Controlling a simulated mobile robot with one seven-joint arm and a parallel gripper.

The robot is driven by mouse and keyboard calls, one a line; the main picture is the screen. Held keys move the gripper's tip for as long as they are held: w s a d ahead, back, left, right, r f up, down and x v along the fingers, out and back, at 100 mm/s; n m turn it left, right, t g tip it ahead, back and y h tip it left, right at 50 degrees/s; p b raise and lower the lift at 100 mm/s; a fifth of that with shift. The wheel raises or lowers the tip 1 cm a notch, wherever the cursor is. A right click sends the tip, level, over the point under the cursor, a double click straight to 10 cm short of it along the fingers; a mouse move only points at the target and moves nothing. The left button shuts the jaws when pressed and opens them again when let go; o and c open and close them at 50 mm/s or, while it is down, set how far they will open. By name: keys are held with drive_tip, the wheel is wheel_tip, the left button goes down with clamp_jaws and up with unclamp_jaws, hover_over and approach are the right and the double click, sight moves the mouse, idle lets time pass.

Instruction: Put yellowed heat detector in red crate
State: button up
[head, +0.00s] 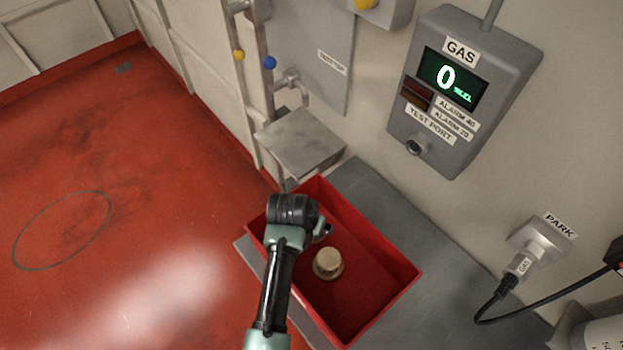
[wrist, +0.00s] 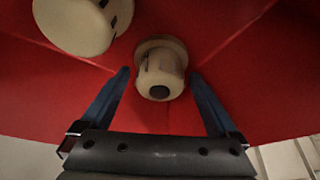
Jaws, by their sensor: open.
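The red crate (head: 400,284) stands on a grey surface, and its red inside fills much of the wrist view (wrist: 40,95). A yellowed heat detector (head: 328,263), round and cream-tan, sits on the crate floor in the head view. The wrist view shows two such pieces: one tan detector (wrist: 160,75) beyond and between my fingertips, and a larger-looking cream one (wrist: 78,22) at upper left. I cannot tell which of them the head view shows. My gripper (wrist: 159,88) is open and empty over the crate. In the head view my arm hides part of the crate.
A grey metal box (head: 300,142) stands behind the crate's far end. A gas panel (head: 460,95) hangs on the wall, with a park socket (head: 540,240) and black cable (head: 490,308) at right. Open red floor (head: 150,190) lies left.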

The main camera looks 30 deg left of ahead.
drive_tip(key=v, duration=1.2)
drive_tip(key=shift+r, duration=0.2)
